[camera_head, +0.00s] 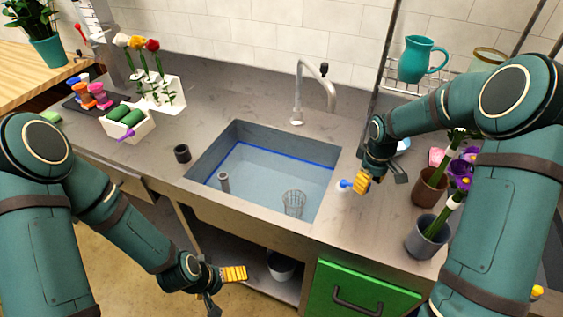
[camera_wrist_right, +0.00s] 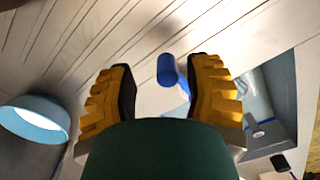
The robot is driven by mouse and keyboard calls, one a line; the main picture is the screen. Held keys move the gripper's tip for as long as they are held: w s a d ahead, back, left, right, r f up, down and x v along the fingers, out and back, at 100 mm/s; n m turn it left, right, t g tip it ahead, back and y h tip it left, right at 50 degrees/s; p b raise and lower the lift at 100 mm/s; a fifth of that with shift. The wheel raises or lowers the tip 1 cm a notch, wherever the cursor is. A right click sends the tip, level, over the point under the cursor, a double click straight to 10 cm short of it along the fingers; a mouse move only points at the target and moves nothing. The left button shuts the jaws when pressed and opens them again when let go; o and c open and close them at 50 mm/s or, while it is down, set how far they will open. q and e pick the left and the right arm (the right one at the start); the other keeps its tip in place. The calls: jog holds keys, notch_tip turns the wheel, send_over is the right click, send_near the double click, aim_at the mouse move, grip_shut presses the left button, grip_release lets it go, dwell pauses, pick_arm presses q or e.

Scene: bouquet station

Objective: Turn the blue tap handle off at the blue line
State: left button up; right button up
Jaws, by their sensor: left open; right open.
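The blue tap handle (camera_head: 345,184) sits on the counter at the right rim of the sink (camera_head: 262,226). In the right wrist view, the blue handle (camera_wrist_right: 168,70) shows between my right gripper's fingers. My right gripper (camera_head: 362,182) is open beside the handle; contact cannot be told. The blue line (camera_head: 285,153) runs along the sink's inner walls. Pale blue water (camera_head: 262,175) appears in the sink; its exact level against the line is hard to tell. The curved tap spout (camera_head: 299,88) stands behind the sink. My left gripper (camera_head: 228,275) is open and empty in front of the counter.
Flower pots (camera_head: 426,238) stand close to my right arm. A rack holds a teal pitcher (camera_head: 419,60).

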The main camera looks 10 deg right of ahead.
jog(key=shift+r+p, duration=2)
jog(key=shift+r, duration=1.25)
